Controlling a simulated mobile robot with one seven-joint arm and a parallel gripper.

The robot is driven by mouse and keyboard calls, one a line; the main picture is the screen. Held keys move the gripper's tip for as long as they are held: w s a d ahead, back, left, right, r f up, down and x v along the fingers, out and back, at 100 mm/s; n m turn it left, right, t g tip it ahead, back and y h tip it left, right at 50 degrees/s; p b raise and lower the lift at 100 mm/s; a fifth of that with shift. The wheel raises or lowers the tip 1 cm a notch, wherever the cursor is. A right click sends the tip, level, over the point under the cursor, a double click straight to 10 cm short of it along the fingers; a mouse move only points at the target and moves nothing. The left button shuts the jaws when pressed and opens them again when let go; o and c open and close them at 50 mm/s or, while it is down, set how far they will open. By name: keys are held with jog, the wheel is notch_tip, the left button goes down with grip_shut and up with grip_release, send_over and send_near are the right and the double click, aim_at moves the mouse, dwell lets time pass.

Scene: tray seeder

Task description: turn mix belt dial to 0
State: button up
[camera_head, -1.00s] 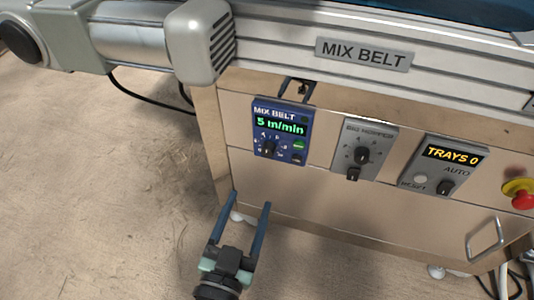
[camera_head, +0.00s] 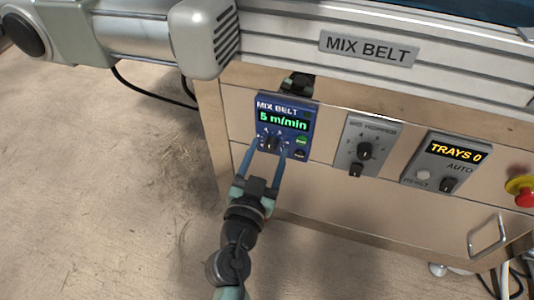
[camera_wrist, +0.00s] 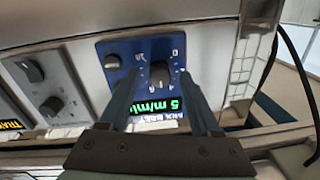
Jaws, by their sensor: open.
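The blue mix belt panel (camera_head: 306,138) is on the front of the machine, with a green readout (camera_head: 284,120) showing 5 m/min. Its small dark dial (camera_head: 271,142) sits in the lower left of the panel, ringed by white numbers. The dial's exact pointing is too small to tell. My gripper (camera_head: 268,149) is open, its two fingers reaching up to the panel on either side of the dial. In the wrist view the panel appears upside down, and the dial (camera_wrist: 160,77) shows between the two fingertips (camera_wrist: 161,78). Contact with the dial cannot be told.
A grey bio hopper panel (camera_head: 378,130) with dark knobs and a trays panel (camera_head: 442,160) are to the right. A red emergency button (camera_head: 523,197) is at the far right. The conveyor frame (camera_head: 290,45) overhangs above. Open floor lies left.

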grip_shut()
